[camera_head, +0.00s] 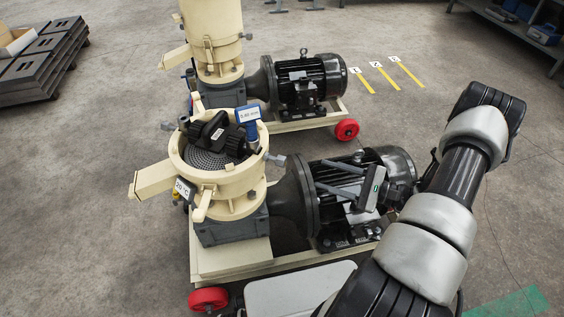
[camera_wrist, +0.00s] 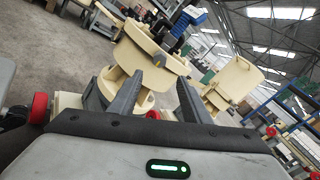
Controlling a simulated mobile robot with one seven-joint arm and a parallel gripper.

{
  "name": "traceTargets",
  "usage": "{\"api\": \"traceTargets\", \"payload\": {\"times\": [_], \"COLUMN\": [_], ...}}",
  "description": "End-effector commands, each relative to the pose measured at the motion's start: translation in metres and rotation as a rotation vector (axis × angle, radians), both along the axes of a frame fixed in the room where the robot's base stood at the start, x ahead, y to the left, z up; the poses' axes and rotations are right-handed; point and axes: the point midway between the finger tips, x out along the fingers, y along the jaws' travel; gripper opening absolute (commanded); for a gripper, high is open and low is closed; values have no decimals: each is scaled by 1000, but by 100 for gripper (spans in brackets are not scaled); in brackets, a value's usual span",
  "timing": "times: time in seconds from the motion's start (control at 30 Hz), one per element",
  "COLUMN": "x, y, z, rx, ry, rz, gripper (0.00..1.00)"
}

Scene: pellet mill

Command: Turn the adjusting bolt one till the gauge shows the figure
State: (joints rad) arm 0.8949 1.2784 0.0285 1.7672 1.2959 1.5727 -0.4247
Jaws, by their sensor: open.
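The near pellet mill (camera_head: 232,185) has an open cream bowl with a black roller assembly (camera_head: 218,133) over a perforated die. A blue gauge (camera_head: 248,114) stands on its rim; its display reads about 0.40 mm, too small to be sure. Grey bolts stick out at the rim, one at the left (camera_head: 184,123) and one at the right (camera_head: 276,160); I cannot tell which is bolt one. My gripper (camera_head: 322,174) is open and empty above the motor, right of the bowl. In the wrist view the bowl (camera_wrist: 135,58) and blue gauge (camera_wrist: 185,20) show beyond my open fingers (camera_wrist: 157,82).
The black motor (camera_head: 335,205) lies beneath my gripper. A second mill (camera_head: 213,45) with its motor (camera_head: 310,80) stands behind. A tag reading 20 °C (camera_head: 184,189) hangs on the near bowl. Yellow floor strips (camera_head: 385,77) lie at the back right; floor there is clear.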

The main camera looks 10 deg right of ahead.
Motion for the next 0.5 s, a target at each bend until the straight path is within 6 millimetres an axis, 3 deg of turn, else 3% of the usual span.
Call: {"api": "traceTargets", "payload": {"times": [0.5], "x": [64], "y": [93], "z": [-1], "rx": [-2], "ry": [1], "rz": [6], "gripper": [44]}}
